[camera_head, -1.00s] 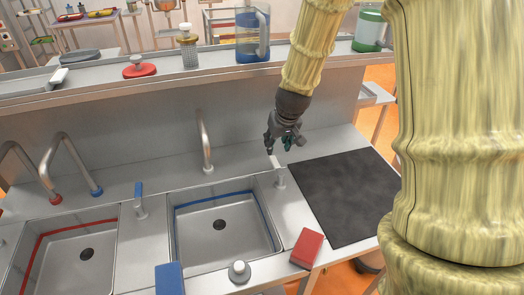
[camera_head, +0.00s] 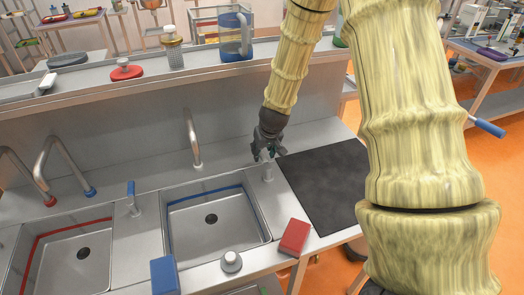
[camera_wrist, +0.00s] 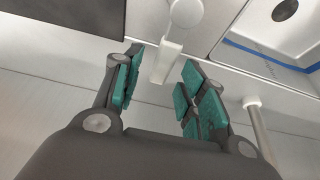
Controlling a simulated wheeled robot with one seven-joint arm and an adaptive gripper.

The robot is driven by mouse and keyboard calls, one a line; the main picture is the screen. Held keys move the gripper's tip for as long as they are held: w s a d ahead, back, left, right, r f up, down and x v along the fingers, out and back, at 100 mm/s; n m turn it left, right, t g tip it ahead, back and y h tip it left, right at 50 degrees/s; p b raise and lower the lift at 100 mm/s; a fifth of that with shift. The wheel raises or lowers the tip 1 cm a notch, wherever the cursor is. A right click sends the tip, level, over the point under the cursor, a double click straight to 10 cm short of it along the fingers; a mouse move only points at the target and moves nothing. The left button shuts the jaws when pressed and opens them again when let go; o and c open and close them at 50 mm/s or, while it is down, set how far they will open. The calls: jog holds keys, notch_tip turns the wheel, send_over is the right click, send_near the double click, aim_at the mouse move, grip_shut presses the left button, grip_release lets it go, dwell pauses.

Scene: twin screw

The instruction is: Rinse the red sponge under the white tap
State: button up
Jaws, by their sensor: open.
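The red sponge (camera_head: 294,237) lies on the counter's front edge, right of the blue-striped sink (camera_head: 217,219). The white tap (camera_head: 192,138), a curved metal spout with a white collar, stands behind that sink; its collar (camera_wrist: 252,102) also shows in the wrist view. A white lever handle (camera_head: 267,170) stands right of the sink. My gripper (camera_head: 265,152) is open and empty at this lever, far behind the sponge. In the wrist view, the lever's end (camera_wrist: 165,62) lies between my open teal-padded fingers (camera_wrist: 163,72); contact cannot be told.
A black mat (camera_head: 325,188) lies right of the lever. A blue sponge (camera_head: 165,276) and a round knob (camera_head: 231,262) are at the front edge. A blue-handled lever (camera_head: 131,197) stands left of the sink. A shelf behind holds a blue jug (camera_head: 235,37).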

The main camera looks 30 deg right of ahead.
jog(key=shift+s, duration=0.5)
jog(key=shift+w+a+f, duration=0.1)
jog(key=shift+w+f, duration=0.6)
jog(key=shift+w, duration=0.25)
jog(key=shift+s+r, duration=0.2)
jog(key=shift+s, duration=0.2)
jog(key=shift+c, duration=0.8)
jog(key=shift+s+r, duration=0.15)
jog(key=c, duration=0.3)
grip_shut()
